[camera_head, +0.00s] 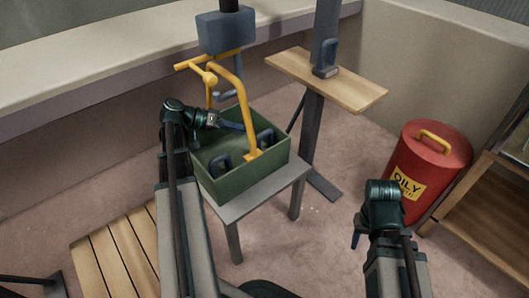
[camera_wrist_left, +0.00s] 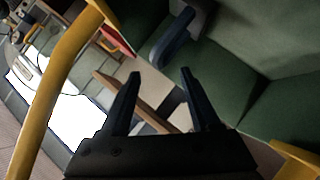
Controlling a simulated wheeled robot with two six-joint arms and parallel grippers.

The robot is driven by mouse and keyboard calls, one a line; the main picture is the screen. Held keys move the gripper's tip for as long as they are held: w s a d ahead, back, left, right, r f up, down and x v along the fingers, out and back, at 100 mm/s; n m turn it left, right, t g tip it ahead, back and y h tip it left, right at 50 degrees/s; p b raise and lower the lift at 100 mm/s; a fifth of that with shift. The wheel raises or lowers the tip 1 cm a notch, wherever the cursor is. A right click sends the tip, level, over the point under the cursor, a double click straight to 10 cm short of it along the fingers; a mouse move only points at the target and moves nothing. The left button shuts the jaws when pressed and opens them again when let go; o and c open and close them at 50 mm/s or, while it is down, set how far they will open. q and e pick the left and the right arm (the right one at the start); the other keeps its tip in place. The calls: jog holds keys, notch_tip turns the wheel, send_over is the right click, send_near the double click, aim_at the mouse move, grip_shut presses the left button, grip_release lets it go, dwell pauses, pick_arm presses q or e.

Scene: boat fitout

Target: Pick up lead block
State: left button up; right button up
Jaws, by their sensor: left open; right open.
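Dark blue-grey blocks with loop handles, which look like the lead blocks, show in the head view. One (camera_head: 221,164) is in the near left part of the green box (camera_head: 252,171), and another (camera_head: 266,138) is at its right side. A third (camera_head: 326,60) stands on a wooden shelf. My left gripper (camera_head: 236,125) is over the box, open and empty. In the left wrist view its open fingers (camera_wrist_left: 161,75) have a dark handle (camera_wrist_left: 177,36) just beyond them, inside green walls. My right gripper (camera_head: 357,236) is open and empty, low at the right, away from the box.
A yellow bent frame (camera_head: 240,95) rises from the box close to my left gripper, beneath a hanging dark block (camera_head: 226,31). The box stands on a grey table (camera_head: 225,212). The wooden shelf (camera_head: 350,87) is on a dark post. A red bin (camera_head: 428,160) stands right.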

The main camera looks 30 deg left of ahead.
aim_at(269, 132)
pick_arm(q)
jog(key=shift+w+d+f, duration=0.25)
jog(key=shift+w+d, duration=0.1)
jog(key=shift+d, duration=0.1)
jog(key=b+x, duration=0.2)
jog(key=x, duration=0.3)
jog(key=shift+d+r, duration=0.1)
jog(key=shift+d, duration=0.1)
grip_shut()
jog(key=shift+r, duration=0.1)
dwell(1.0)
